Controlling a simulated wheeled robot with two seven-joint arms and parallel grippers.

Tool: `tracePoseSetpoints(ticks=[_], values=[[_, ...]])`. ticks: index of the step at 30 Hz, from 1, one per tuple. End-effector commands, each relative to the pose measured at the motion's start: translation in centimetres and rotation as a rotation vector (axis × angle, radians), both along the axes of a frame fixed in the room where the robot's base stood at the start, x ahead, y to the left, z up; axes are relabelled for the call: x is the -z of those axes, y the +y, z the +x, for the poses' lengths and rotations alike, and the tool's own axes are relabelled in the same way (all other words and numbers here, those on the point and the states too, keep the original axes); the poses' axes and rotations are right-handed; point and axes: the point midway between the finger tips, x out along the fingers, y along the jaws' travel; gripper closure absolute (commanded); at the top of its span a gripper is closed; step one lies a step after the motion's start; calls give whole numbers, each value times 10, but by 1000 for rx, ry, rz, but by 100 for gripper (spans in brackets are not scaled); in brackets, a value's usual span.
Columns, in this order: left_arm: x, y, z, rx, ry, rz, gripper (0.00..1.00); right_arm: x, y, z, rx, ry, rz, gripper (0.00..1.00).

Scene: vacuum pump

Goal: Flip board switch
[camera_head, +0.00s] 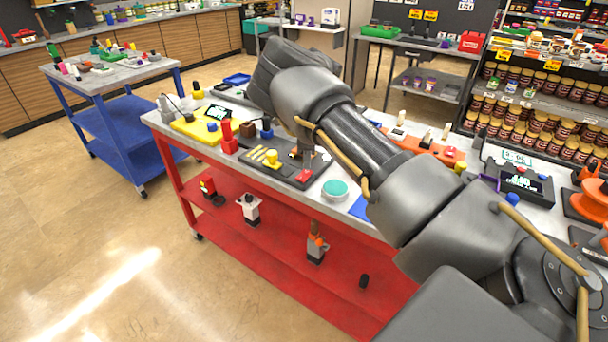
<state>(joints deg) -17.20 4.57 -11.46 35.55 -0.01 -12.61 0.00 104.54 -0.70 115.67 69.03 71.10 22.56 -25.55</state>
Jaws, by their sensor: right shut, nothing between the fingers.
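A dark grey board (250,158) lies on the grey-topped red table in the camera_head view. It carries yellow parts (271,157) and a red part (304,176) near its right end. I cannot tell which of these is the switch. My right arm reaches across from the lower right. My right gripper (309,158) is shut and empty, pointing down over the right part of the board close to the red part. The arm hides some of the tabletop behind, and I cannot tell whether the fingertips touch the board. My left gripper is not in view.
A teal round pad (335,189) lies just right of the board. A red block (228,137) and a yellow board (194,128) stand to its left. An orange board (428,147) and a dark device (520,182) lie right of my arm. The tabletop is crowded.

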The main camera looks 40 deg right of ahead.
Motion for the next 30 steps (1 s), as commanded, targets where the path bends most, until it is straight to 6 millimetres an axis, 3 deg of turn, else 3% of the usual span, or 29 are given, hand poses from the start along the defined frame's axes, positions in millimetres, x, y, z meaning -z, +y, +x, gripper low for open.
tracePoseSetpoints(ticks=[30], values=[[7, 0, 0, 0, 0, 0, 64, 15, 0, 0, 0, -1, 1, 100]])
